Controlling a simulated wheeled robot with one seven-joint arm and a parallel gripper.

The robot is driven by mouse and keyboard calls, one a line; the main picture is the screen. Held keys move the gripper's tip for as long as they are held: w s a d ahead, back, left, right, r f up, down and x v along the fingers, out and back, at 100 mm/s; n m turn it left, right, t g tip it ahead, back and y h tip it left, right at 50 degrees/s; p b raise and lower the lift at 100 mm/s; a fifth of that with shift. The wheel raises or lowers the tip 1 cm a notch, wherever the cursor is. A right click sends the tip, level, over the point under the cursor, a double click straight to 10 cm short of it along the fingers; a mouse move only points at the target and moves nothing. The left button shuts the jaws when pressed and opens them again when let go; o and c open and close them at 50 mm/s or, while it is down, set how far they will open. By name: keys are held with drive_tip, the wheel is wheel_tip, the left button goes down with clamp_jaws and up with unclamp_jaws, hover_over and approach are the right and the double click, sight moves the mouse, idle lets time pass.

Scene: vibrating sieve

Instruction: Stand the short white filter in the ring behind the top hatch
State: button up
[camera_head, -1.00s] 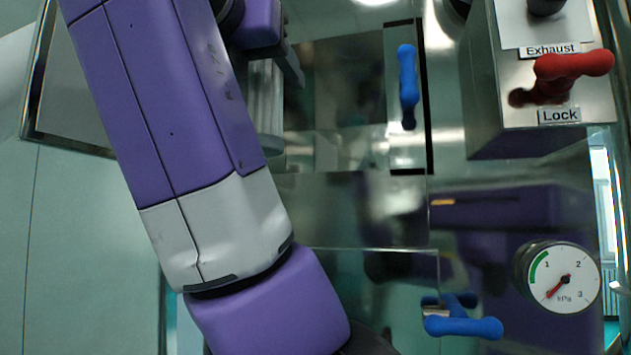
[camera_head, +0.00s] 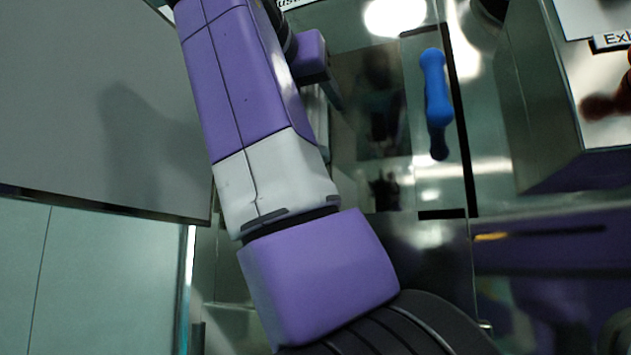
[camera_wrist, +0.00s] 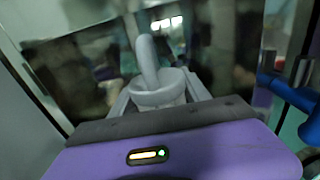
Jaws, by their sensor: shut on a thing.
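My gripper (camera_wrist: 162,100) shows in the wrist view, its fingers shut on a pale cup-like piece with a rounded rod rising from it, which looks like the short white filter (camera_wrist: 158,95). It is held in front of a dark, reflective steel surface. In the head view my arm hides the gripper and the filter. The upper hatch panel (camera_head: 405,120), with an upright blue handle (camera_head: 436,90), is right of my arm. Whether this hatch is open cannot be told. I see no ring in either view.
A steel box (camera_head: 545,110) with a cut-off label juts out at the right of the head view. A large grey panel (camera_head: 90,100) fills the upper left. In the wrist view a blue handle (camera_wrist: 290,92) is close to the gripper's right side.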

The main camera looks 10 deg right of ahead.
drive_tip(key=p+x, duration=0.5)
drive_tip(key=x, duration=0.8)
wheel_tip(320, 180, down, 7)
drive_tip(key=p, duration=0.1)
drive_tip(key=shift+w+d, duration=0.3)
drive_tip(key=shift+w, duration=0.1)
drive_tip(key=shift+f, duration=0.1)
drive_tip(key=o, duration=1.5)
drive_tip(key=b+v, duration=0.5)
drive_tip(key=v, duration=0.7)
